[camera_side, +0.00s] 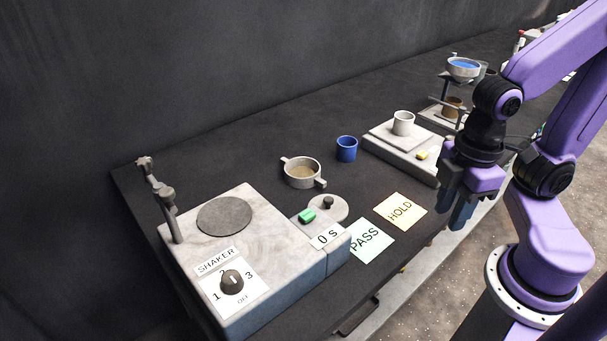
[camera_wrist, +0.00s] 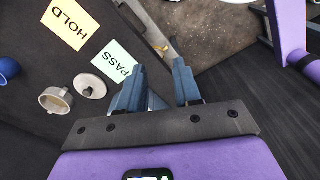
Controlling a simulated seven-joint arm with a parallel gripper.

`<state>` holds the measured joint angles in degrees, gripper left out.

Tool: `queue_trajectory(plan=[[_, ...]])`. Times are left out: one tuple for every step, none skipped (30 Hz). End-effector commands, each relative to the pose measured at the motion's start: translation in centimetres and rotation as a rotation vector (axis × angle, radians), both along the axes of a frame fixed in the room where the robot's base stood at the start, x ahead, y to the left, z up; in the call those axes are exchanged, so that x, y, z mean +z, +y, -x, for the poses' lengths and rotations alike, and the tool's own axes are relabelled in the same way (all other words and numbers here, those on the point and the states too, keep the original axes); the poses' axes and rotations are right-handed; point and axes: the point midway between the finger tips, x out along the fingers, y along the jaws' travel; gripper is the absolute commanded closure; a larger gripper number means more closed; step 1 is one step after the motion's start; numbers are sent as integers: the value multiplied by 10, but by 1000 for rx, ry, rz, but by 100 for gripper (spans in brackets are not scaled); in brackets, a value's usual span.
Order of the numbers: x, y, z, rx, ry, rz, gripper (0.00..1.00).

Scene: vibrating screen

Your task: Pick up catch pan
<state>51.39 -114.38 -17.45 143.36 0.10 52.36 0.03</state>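A round light-grey pan with two side lugs and a tan inside, which looks like the catch pan (camera_side: 302,173), stands on the dark bench between the shaker and the blue cup. In the wrist view it shows at the left edge area (camera_wrist: 44,99). I cannot tell for sure whether its tan inside is a mesh or contents. My gripper (camera_side: 462,215) points down near the bench's front edge, well to the right of the pan. In the wrist view its two blue fingers (camera_wrist: 158,88) are apart with nothing between them.
A shaker (camera_side: 216,270) with a dial and post stands at left. A knobbed lid (camera_side: 326,208) and a "0 S" timer (camera_side: 327,237) lie near the pan. PASS (camera_side: 369,241) and HOLD (camera_side: 400,211) cards lie flat. A blue cup (camera_side: 346,149) and scale (camera_side: 385,145) stand behind.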

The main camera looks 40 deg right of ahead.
Motion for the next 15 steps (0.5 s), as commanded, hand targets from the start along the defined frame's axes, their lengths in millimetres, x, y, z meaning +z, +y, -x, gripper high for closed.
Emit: queue_trajectory(plan=[[0, 0, 0, 0, 0, 0, 67], [0, 0, 0, 0, 0, 0, 67], [0, 0, 0, 0, 0, 0, 67], [0, 0, 0, 0, 0, 0, 67], [0, 0, 0, 0, 0, 0, 67], [0, 0, -1, 0, 0, 0, 67], [1, 1, -2, -1, 0, 0, 67], [1, 3, -4, -1, 0, 0, 67], [2, 5, -8, -2, 0, 1, 67], [3, 7, -12, -3, 0, 2, 67], [5, 11, -18, -1, 0, 2, 67], [7, 16, -27, -2, 0, 4, 67], [9, 20, -35, -1, -1, 4, 67], [11, 24, -44, 0, -1, 5, 67], [13, 29, -57, 0, -1, 7, 67]])
